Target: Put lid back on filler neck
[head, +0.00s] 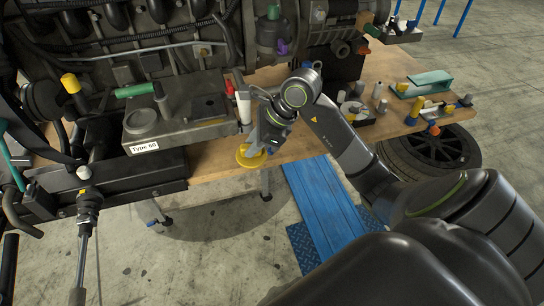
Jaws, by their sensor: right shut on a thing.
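My right gripper (256,147) reaches in from the right and points down at the front edge of the wooden bench. It is shut on a round yellow lid (243,160); the gripper hides part of it. The lid is at the bench edge, and I cannot tell whether it touches the wood. I cannot surely pick out the filler neck among the engine parts (150,50) behind. My left gripper is not in view.
A grey metal box labelled "Type 60" (180,120) stands left of the lid. Small bottles and parts crowd the bench (300,142) at right. A blue ramp (325,205) and a tyre (430,150) are on the floor.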

